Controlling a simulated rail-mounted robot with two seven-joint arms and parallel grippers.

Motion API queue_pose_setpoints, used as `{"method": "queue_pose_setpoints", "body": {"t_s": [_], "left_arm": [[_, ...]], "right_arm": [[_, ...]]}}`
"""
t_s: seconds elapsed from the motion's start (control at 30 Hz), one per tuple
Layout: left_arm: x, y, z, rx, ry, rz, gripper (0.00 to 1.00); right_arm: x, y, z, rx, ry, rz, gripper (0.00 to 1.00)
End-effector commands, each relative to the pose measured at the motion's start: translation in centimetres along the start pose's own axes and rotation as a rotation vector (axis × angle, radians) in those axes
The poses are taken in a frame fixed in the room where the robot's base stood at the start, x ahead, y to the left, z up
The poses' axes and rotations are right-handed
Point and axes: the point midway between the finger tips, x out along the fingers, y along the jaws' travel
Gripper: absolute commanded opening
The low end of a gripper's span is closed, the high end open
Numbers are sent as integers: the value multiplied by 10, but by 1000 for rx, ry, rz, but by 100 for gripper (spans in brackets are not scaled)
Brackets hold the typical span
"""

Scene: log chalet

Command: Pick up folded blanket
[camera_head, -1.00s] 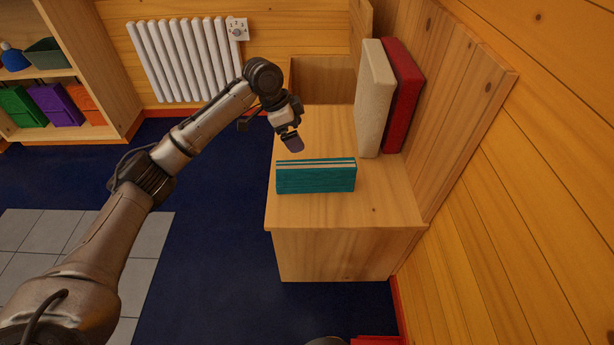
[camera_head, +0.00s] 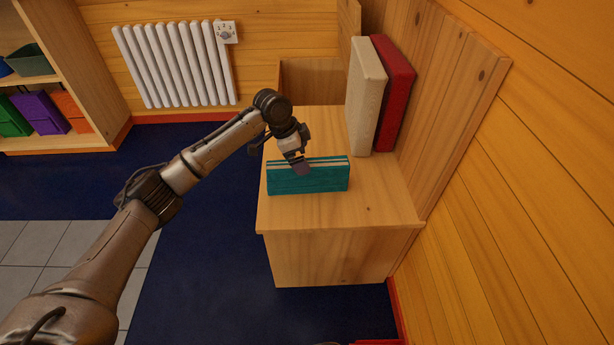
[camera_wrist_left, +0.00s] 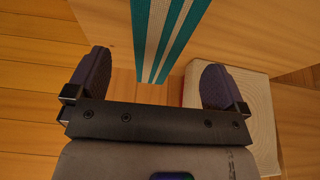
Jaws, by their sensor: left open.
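The folded blanket (camera_head: 308,180) is teal with pale stripes along its top edge. It stands on the wooden bench near its front end in the head view. In the left wrist view the striped blanket (camera_wrist_left: 170,30) shows between and beyond the fingers, and neither finger appears to touch it. My left gripper (camera_head: 300,168) is at the blanket's top edge, above its middle in the head view. It also shows in the left wrist view (camera_wrist_left: 153,88), open with both dark finger pads wide apart and nothing held. My right gripper is not in view.
The wooden bench (camera_head: 340,215) has a high back along the right wall. A cream cushion (camera_head: 365,98) and a red cushion (camera_head: 394,95) lean against that back. A white radiator (camera_head: 178,65) hangs on the far wall. A shelf with coloured bins (camera_head: 38,115) stands at the left.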

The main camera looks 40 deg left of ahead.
Motion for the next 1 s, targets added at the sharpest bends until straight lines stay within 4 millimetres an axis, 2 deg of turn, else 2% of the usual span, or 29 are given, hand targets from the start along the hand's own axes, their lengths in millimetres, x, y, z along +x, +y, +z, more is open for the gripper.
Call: {"method": "queue_pose_setpoints", "body": {"t_s": [0.13, 0.3, 0.57, 1.0], "left_arm": [[23, -1, 0, 0, 0, 0, 99], [41, -1, 0, 0, 0, 0, 99], [42, -1, -1, 0, 0, 0, 98], [42, -1, -1, 0, 0, 0, 56]], "right_arm": [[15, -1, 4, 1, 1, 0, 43], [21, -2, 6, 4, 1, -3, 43], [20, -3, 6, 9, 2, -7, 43], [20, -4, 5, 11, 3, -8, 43]]}}
